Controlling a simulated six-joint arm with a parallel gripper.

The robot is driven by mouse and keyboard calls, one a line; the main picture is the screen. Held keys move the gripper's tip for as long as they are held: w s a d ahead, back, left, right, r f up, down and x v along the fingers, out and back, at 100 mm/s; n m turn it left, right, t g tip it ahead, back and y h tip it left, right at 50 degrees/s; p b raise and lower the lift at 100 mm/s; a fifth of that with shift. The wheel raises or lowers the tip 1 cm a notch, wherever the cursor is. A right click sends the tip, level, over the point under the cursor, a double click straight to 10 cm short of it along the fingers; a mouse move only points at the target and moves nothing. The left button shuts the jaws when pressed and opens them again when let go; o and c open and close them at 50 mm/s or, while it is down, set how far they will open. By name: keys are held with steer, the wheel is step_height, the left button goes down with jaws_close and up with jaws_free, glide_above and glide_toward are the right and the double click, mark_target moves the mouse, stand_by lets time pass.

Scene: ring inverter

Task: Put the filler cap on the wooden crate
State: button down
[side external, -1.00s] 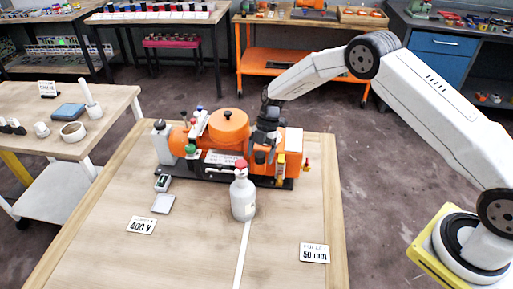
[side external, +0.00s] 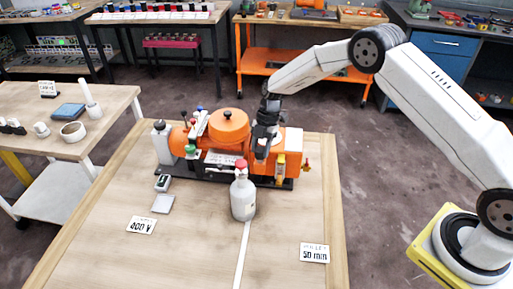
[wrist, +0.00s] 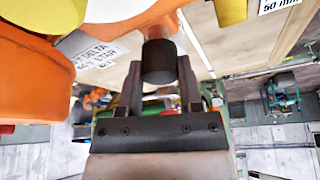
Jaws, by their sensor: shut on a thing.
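The filler cap (wrist: 159,62) is a short dark cylinder. In the wrist view it sits between the two fingers of my gripper (wrist: 158,75), which is shut on it. In the side external view my gripper (side external: 262,148) points down in front of the right part of the orange machine, close to its body. The cap is too small and dark there to tell whether it touches the machine. A shallow wooden box (side external: 363,17) on the back bench, at the upper right, may be the wooden crate; I cannot tell for sure.
The orange machine (side external: 228,127) stands on the wooden table (side external: 190,240). A white bottle with a red cap (side external: 243,196) stands in front of it. Small plates and label cards lie on the table front. A side table (side external: 105,102) at left holds a blue block and a ring.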

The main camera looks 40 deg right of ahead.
steer(key=shift+r, duration=4)
steer(key=shift+r, duration=0.4)
step_height(320, 180, up, 4)
steer(key=m+t, duration=0.2)
steer(key=m, duration=0.2)
glide_above(285, 214)
steer(key=d, duration=0.1)
step_height(285, 214, down, 26)
steer(key=shift+f, duration=0.1)
steer(key=shift+f, duration=1.7)
steer(key=shift+f, duration=0.15)
